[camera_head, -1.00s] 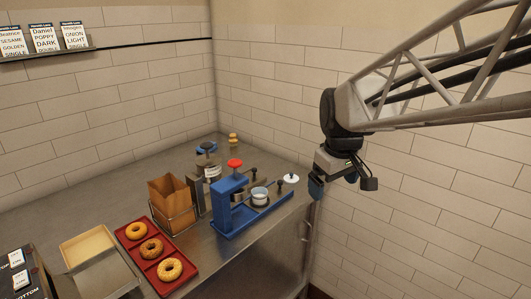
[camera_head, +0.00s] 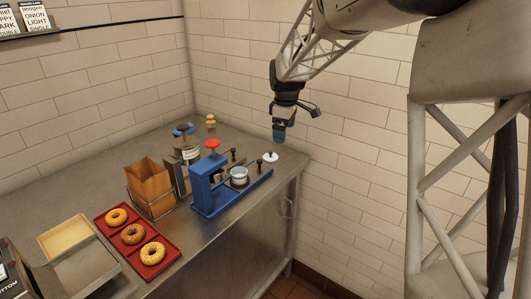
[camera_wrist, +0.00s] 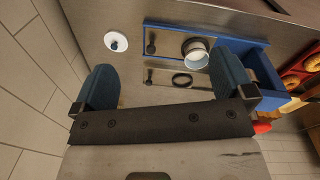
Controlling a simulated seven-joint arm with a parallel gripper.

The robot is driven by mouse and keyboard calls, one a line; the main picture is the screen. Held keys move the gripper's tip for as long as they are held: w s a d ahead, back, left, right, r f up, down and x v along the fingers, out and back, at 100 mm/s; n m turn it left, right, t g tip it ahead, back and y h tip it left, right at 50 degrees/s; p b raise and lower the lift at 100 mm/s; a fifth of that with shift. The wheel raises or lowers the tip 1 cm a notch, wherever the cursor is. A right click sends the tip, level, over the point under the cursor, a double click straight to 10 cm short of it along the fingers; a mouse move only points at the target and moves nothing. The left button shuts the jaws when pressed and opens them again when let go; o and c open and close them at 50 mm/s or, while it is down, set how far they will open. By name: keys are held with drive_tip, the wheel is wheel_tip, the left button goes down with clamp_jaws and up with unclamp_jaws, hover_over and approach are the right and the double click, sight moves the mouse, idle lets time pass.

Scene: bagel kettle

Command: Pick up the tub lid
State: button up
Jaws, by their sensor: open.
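The tub lid is a small white disc (camera_head: 270,156) with a dark knob. It lies on the steel counter near its right corner, and it also shows at the upper left of the wrist view (camera_wrist: 116,41). My gripper (camera_head: 279,133) hangs fingers down above and slightly behind the lid. Its two blue fingers (camera_wrist: 165,80) are spread wide with nothing between them. The lid is apart from the fingers, beyond their tips in the wrist view. A white tub (camera_head: 239,176) stands open on the blue stand, left of the lid.
A blue press stand (camera_head: 202,192) with a red knob (camera_head: 212,144) is left of the lid, with small dark-knobbed tools behind the tub. A red tray (camera_head: 177,247) holds bagels. The counter's edge and the tiled wall are close to the lid.

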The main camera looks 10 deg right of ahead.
sight(271, 152)
drive_tip(key=w+f+n, duration=0.2)
drive_tip(key=w+f, duration=0.2)
drive_tip(key=w, duration=0.2)
drive_tip(key=w+f+n, duration=0.1)
drive_tip(key=w+f, duration=0.3)
drive_tip(key=w, duration=0.2)
drive_tip(key=w+a+f+n, duration=0.1)
drive_tip(key=w+f+n, duration=0.1)
drive_tip(key=w+f, duration=0.2)
drive_tip(key=shift+w+a+f+n+g, duration=0.1)
drive_tip(key=shift+w+f+n+g, duration=0.1)
drive_tip(key=shift+w, duration=0.4)
drive_tip(key=shift+w+f+n+g, duration=0.1)
drive_tip(key=shift+w+f+g, duration=0.1)
drive_tip(key=shift+w, duration=0.35)
drive_tip(key=shift+f, duration=1.35)
drive_tip(key=shift+w+f, duration=0.1)
drive_tip(key=shift+f, duration=2.5)
drive_tip(key=c, duration=1)
drive_tip(key=shift+o, duration=0.2)
